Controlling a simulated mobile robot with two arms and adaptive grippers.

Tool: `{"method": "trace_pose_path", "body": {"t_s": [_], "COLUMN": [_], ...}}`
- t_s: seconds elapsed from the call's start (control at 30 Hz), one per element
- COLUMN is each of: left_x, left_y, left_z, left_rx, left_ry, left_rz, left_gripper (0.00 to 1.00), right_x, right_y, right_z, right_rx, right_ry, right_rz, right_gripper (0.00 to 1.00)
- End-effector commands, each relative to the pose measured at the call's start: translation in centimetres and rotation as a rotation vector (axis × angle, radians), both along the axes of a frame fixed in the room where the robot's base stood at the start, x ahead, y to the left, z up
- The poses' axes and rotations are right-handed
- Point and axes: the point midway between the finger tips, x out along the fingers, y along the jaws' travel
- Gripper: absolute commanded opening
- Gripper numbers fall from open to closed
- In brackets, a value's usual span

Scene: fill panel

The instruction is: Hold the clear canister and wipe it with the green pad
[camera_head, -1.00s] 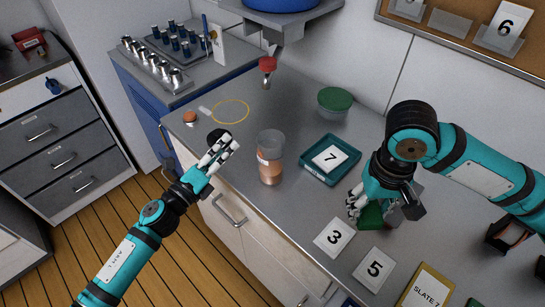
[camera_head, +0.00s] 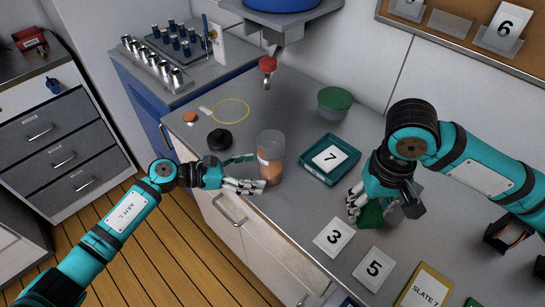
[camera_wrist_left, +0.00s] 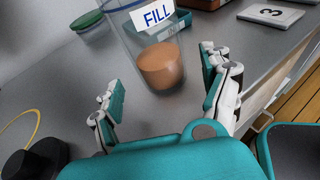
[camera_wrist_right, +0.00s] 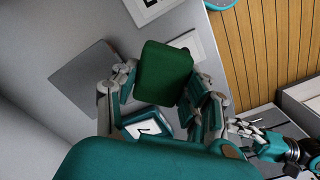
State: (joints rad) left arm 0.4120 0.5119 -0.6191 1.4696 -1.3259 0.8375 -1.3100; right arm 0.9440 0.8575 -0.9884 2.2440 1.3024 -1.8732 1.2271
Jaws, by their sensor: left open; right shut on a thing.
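The clear canister (camera_head: 270,156) stands upright on the grey counter, with brown contents in its lower part. In the left wrist view the canister (camera_wrist_left: 155,62) has a white label reading FILL and sits ahead of the fingers. My left gripper (camera_head: 254,172) is open, its fingers spread at the canister's left and front sides; I cannot tell if they touch it. My right gripper (camera_head: 362,207) is shut on the green pad (camera_head: 371,215), over the counter on the right. The pad (camera_wrist_right: 163,72) shows between the fingers in the right wrist view.
A teal tray (camera_head: 313,172) with card 7 is right of the canister. Cards 3 (camera_head: 334,237) and 5 (camera_head: 374,268) lie near the front edge. A black round lid (camera_head: 220,139), a yellow ring (camera_head: 231,111) and a green-lidded tub (camera_head: 334,103) stand behind and beside it.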

Motion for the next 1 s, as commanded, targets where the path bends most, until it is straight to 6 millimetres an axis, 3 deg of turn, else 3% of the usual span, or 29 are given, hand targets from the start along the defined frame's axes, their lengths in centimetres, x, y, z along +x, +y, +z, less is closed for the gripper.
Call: {"method": "trace_pose_path", "body": {"t_s": [0.3, 0.77, 1.0], "left_x": [1.1, 1.3, 1.3], "left_y": [-3.5, -4.2, -4.2], "left_z": [-1.3, -1.3, -1.3], "left_rx": [-0.002, -0.001, -0.001], "left_ry": [-0.002, 0.000, 0.000], "left_rz": [0.000, 0.001, 0.001], "left_gripper": [0.81, 0.81, 0.49], "right_x": [0.0, 0.0, 0.0], "right_y": [0.0, 0.0, 0.0], "right_z": [-1.8, -1.9, -1.9], "right_rx": [0.000, 0.000, 0.000], "right_ry": [0.000, 0.000, 0.000], "right_rz": [0.000, 0.000, 0.000], "right_gripper": [0.23, 0.23, 0.23]}}
